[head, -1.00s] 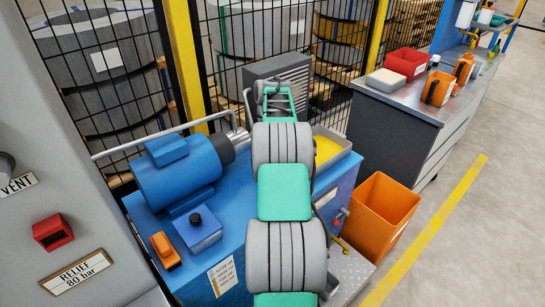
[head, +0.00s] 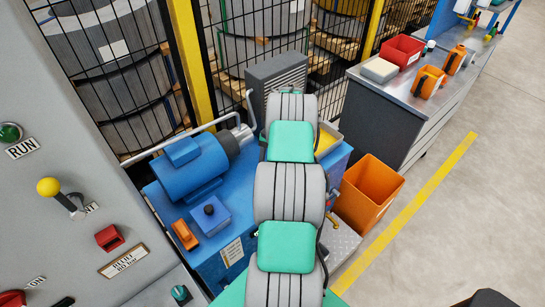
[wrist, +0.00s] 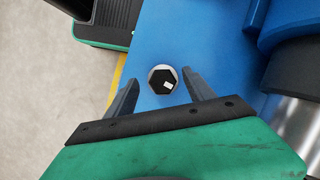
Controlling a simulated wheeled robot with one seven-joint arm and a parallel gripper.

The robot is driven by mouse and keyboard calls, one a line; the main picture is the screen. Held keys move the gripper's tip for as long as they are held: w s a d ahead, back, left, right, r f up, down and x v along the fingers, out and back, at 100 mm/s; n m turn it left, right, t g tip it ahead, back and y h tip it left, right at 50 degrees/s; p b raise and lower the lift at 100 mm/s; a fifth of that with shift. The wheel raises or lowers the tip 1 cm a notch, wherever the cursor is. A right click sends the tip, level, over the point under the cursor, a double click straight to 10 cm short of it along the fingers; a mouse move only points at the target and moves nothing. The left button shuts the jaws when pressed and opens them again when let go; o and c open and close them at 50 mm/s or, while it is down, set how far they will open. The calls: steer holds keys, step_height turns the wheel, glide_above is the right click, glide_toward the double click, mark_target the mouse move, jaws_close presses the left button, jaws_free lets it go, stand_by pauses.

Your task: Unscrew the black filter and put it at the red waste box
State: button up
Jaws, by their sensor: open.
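A black six-sided part (wrist: 163,80), with a small white label and a pale ring around it, sits on a blue surface in the wrist view. It looks like the top of the black filter. My gripper (wrist: 160,76) is open, with its two fingers apart to either side of this part in the picture. I cannot tell whether the fingers are level with it. In the head view my arm hides the gripper and the filter. A red box (head: 403,50) stands on the grey workbench (head: 418,93) at the upper right.
A blue motor (head: 190,168) and a small blue box with a black knob (head: 209,211) sit on the blue unit. An orange bin (head: 368,190) stands on the floor to its right. A control panel (head: 60,150) is at left, and fence mesh is behind.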

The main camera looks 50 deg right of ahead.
steer(key=shift+r+m+p, duration=0.4)
steer(key=shift+m+p, duration=0.2)
steer(key=shift+p, duration=0.65)
steer(key=m+t+p, duration=0.1)
steer(key=p, duration=0.1)
steer(key=m+p, duration=0.1)
steer(key=m, duration=0.1)
steer(key=shift+s+r+m+t+p, duration=0.2)
steer(key=shift+m+t+p, duration=0.1)
steer(key=shift+t+p, duration=0.1)
steer(key=m, duration=0.1)
steer(key=m+t+p, duration=0.1)
steer(key=m, duration=0.1)
steer(key=m+t+p, duration=0.1)
steer(key=m, duration=0.1)
steer(key=shift+s+f, duration=0.1)
steer(key=shift+f, duration=0.15)
steer(key=shift+f+m, duration=0.35)
steer(key=shift+m, duration=0.25)
steer(key=shift+m+t+h, duration=0.3)
steer(key=shift+m, duration=0.3)
steer(key=shift+f+b, duration=1.9)
steer(key=shift+b, duration=0.05)
steer(key=shift+r, duration=0.1)
jaws_close()
